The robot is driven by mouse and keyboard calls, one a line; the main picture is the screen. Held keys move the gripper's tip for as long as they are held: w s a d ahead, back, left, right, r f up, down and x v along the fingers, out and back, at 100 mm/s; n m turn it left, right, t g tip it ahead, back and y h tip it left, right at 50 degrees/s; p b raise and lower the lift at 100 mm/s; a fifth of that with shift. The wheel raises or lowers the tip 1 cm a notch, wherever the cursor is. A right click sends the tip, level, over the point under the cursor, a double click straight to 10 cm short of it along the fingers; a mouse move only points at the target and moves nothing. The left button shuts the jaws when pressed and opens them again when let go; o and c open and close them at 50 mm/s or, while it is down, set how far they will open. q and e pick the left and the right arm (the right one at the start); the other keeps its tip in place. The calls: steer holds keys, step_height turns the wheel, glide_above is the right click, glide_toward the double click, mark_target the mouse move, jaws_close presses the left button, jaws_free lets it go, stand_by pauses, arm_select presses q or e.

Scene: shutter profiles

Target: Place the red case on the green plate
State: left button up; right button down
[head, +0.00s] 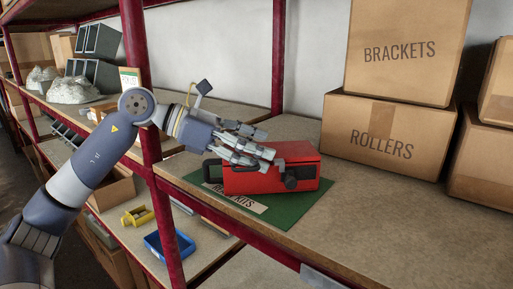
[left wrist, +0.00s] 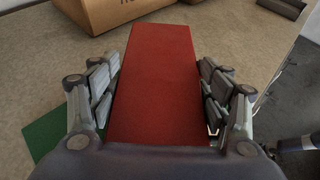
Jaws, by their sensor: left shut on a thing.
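The red case (head: 270,179) has black fittings at its left end and on its front. It is over the green plate (head: 291,213) on the shelf in the head view. I cannot tell whether its underside touches the plate. My left gripper (head: 256,155) is shut on the case from above and behind. In the left wrist view the red top of the case (left wrist: 152,85) lies between the two sets of fingers. A bit of the green plate (left wrist: 42,136) shows at the left there. A pale label on the plate is partly hidden by the case. My right gripper is not in view.
Cardboard boxes marked ROLLERS (head: 382,137) and BRACKETS (head: 403,50) are stacked behind and right of the case. A red rack post (head: 150,144) stands left of it. Bare shelf surface (head: 420,225) lies to the right.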

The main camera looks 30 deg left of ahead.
arm_select(q)
steer(key=shift+r, duration=0.1)
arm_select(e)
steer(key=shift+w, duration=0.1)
arm_select(q)
steer(key=shift+f, duration=0.2)
steer(key=o, duration=1.7)
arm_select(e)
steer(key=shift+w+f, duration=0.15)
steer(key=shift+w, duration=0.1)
arm_select(q)
steer(key=shift+o, duration=0.2)
